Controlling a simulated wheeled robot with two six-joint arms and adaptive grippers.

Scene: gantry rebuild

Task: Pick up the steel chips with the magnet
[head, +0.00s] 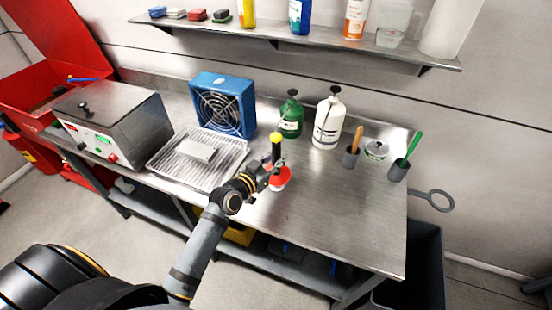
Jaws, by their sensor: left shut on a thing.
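My left gripper (268,173) reaches over the steel workbench (335,215) near its front edge. It is shut on the magnet (277,150), which has a yellow knob on top and a dark upright handle. A round red piece with a pale rim (281,180) shows just below the handle; I cannot tell whether it is the magnet's base or a separate dish. Its contact with the bench is hard to judge. I cannot make out steel chips; they may be too small or hidden by the gripper. My right gripper is not in view.
A wire rack (178,172) with a metal block, a blue fan (222,104) and a grey machine (115,127) stand to the left. The bench's front right is clear.

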